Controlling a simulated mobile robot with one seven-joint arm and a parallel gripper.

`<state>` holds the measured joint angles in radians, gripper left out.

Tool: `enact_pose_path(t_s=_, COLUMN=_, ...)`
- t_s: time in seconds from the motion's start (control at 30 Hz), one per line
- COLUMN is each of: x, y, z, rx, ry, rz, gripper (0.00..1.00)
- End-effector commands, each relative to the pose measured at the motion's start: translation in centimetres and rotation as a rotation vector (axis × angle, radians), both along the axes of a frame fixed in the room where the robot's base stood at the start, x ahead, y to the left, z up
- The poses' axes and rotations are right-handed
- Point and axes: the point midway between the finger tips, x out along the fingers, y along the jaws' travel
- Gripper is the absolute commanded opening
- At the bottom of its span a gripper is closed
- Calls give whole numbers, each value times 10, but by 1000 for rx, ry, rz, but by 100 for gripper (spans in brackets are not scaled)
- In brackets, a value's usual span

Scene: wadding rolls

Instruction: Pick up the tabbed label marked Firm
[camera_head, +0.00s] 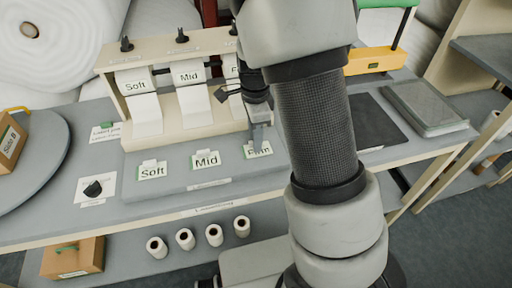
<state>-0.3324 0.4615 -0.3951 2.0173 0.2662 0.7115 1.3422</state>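The tabbed label marked Firm (261,151) lies on the grey raised strip of the bench, right of the Mid label. My gripper (258,146) points down over it, and its fingers hide part of the word. The fingers overlap the label in this view. I cannot tell whether they touch it or whether they are open or shut. The tabbed label marked Mid (206,160) and the one marked Soft (152,171) lie in a row to the left, each with a tab at its upper edge.
A cream dispenser frame (112,84) behind holds rolls marked Soft, Mid and a partly hidden third. My arm covers the bench right of the Firm label. A black knob (93,188) sits at left. A dark mat (376,128) and grey slab (428,106) lie at right.

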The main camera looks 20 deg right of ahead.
Motion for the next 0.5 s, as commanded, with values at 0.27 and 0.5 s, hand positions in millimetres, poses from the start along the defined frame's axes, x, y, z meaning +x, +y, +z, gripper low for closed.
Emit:
enact_pose_path(t_s=0.27, x=0, y=0, z=1, rx=0, ry=0, rz=0, gripper=3)
enact_pose_path(t_s=0.5, x=0, y=0, z=1, rx=0, ry=0, rz=0, gripper=0)
